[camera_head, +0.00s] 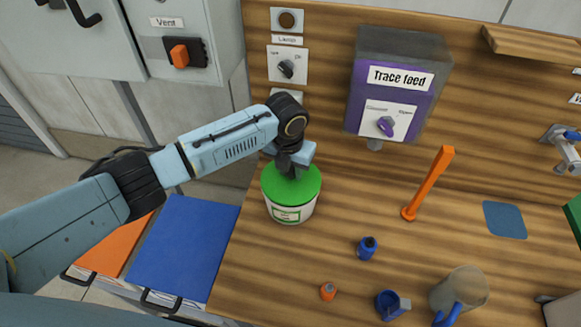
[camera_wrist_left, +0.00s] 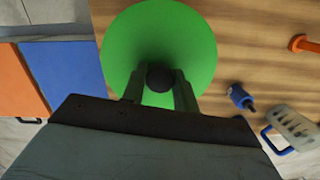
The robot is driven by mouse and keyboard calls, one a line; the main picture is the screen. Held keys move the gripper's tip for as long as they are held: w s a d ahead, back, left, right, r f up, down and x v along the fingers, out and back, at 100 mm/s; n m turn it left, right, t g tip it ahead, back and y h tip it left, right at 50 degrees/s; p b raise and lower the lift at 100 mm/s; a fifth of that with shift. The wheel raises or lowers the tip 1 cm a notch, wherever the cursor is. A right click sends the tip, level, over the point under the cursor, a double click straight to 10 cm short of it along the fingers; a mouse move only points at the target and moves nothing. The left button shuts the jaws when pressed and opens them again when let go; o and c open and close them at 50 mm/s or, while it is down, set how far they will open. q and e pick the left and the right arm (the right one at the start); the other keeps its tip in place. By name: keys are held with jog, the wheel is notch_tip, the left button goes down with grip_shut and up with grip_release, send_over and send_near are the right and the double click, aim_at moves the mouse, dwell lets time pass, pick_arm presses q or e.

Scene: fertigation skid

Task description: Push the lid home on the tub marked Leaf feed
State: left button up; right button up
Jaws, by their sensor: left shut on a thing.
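The tub (camera_head: 289,213) is white with a green-edged label, too small to read here, and stands on the wooden worktop at its left part. Its green lid (camera_head: 306,186) sits on top of it; I cannot tell whether it is fully seated. My left gripper (camera_head: 291,171) is over the lid from above, shut on the lid's dark knob. In the left wrist view the green lid (camera_wrist_left: 190,40) fills the upper middle, with the round black knob (camera_wrist_left: 160,77) between the fingers of my left gripper (camera_wrist_left: 159,90). The tub's body is hidden there. My right gripper is not in view.
A purple Trace feed box (camera_head: 380,95) is on the back panel. Worktop around the tub is clear.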

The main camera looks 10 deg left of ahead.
pick_arm(q)
jog(key=shift+f, duration=0.55)
dwell(1.0)
jog(key=o, duration=0.8)
jog(key=shift+r+p, duration=2.1)
jog(key=shift+r, duration=0.2)
jog(key=o, duration=0.6)
jog(key=shift+f, duration=0.1)
jog(key=shift+c, duration=0.2)
